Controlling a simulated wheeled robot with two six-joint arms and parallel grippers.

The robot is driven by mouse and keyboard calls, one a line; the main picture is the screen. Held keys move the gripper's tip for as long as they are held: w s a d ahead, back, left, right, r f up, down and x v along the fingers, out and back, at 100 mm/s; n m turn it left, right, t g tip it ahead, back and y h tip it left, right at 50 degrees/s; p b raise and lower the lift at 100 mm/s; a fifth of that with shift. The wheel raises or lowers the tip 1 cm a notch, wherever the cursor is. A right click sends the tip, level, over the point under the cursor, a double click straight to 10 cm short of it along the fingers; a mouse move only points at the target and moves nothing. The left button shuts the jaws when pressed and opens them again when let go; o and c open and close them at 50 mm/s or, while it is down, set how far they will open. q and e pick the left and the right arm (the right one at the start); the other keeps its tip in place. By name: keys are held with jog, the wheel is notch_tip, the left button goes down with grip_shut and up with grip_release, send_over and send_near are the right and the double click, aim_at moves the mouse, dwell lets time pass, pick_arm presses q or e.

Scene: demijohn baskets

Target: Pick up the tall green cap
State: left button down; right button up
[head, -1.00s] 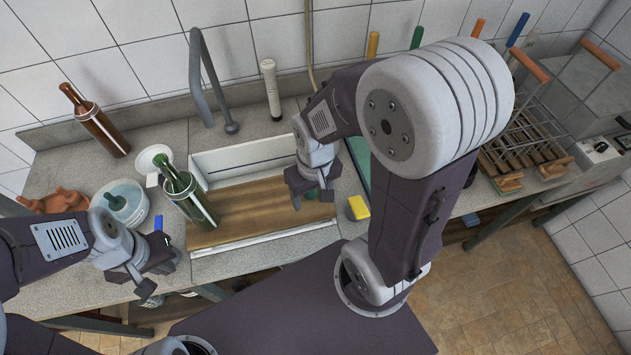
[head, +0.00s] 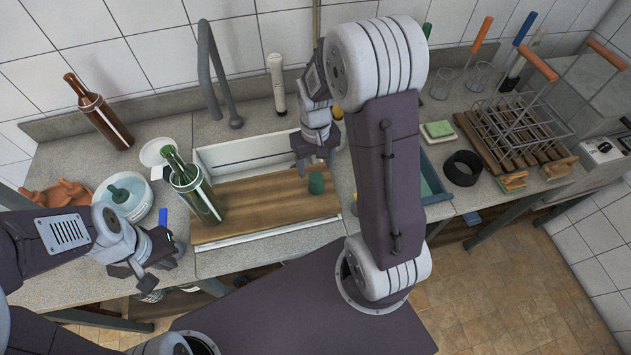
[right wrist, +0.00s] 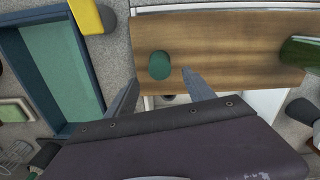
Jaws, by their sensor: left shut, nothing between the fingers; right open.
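The tall green cap (head: 316,182) stands on the wooden board at the right part of the sink. It also shows in the right wrist view (right wrist: 159,65), just beyond my finger tips and about between them. My right gripper (head: 314,164) is open and empty, slightly above and behind the cap in the head view; the cap is apart from the fingers. My left gripper (head: 158,270) is shut and empty, in front of the counter's edge at the lower left.
A green bottle (head: 196,188) stands at the board's left end. A white bucket (head: 122,197) and a brown bottle (head: 100,112) are further left. A blue-rimmed tray (head: 432,180), a black ring (head: 462,168) and a wire rack (head: 520,130) are to the right. The board's middle (head: 260,200) is clear.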

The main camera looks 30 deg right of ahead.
aim_at(315, 175)
jog(key=shift+d+f, duration=0.1)
jog(key=shift+f, duration=0.05)
notch_tip(315, 175, down, 5)
jog(key=shift+w+f, duration=0.1)
grip_shut()
jog(key=shift+r, duration=0.5)
jog(key=r, duration=0.2)
jog(key=s+r, duration=0.1)
jog(key=r, duration=0.1)
jog(key=shift+a, duration=0.3)
jog(key=s+a+r, duration=0.3)
jog(key=s+r, duration=0.3)
jog(key=s, duration=0.4)
jog(key=shift+a, duration=0.25)
